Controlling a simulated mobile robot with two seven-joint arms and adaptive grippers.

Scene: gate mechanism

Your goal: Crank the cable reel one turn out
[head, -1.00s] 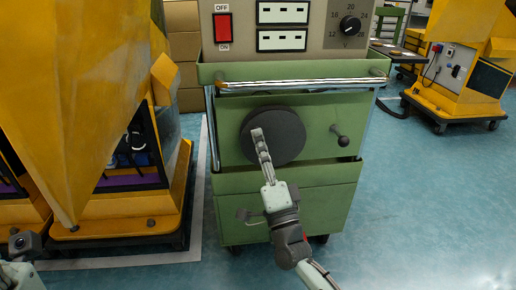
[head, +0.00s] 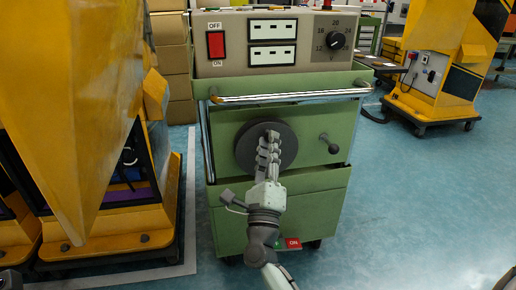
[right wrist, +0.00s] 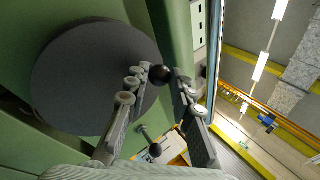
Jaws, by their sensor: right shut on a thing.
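The cable reel (head: 246,150) is a dark round disc on the front of a green cart (head: 325,205). In the right wrist view the reel (right wrist: 85,80) fills the upper left. My right gripper (head: 270,137) is in front of the reel, its fingertips near the top, a little right of the disc's middle. In the right wrist view, its fingers are closed around a black ball knob (right wrist: 162,75) at the fingertips. The knob's stem is not clear, and the fingers hide the knob in the head view. My left gripper cannot be made out.
A lever with a dark ball (head: 333,149) sticks out right of the reel. A chrome rail (head: 290,97) crosses above it. A control box (head: 230,65) with a red switch tops the cart. Yellow machines stand left and right.

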